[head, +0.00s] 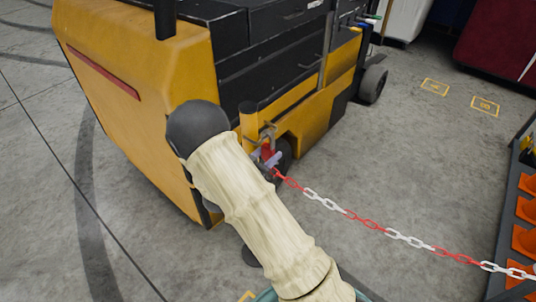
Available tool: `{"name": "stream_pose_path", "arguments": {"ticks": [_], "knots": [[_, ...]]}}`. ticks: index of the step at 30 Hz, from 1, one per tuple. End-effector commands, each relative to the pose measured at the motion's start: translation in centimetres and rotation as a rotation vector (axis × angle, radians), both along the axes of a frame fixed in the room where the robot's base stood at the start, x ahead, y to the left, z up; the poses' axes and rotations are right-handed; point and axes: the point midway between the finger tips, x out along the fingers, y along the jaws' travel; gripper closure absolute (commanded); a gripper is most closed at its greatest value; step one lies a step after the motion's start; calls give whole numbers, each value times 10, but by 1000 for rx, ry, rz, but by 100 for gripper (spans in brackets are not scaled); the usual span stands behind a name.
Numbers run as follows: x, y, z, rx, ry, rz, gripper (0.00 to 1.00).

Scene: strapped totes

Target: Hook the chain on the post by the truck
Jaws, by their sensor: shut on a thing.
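The yellow truck (140,80) with black upper parts stands at the upper left. The yellow post (248,122) with a dark cap stands in front of the truck's side; my arm hides most of its lower part. The red and white chain (365,222) runs from the right edge up to my gripper (268,158), sagging a little. My gripper is small in view, close beside the post, and shut on the chain's red end. I cannot tell whether the chain's end touches the post or a hook on it.
My pale-sleeved arm crosses the middle and covers the floor below the post. A dark rack with orange cones (525,241) stands at the right edge. Yellow floor markings (434,87) lie at the upper right. The grey floor between truck and rack is clear apart from the chain.

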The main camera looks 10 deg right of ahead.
Motion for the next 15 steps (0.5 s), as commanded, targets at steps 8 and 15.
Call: {"name": "stream_pose_path", "arguments": {"ticks": [8,15], "knots": [[0,1,0,0,0,2,38],[1,2,0,1,-1,4,38]]}}
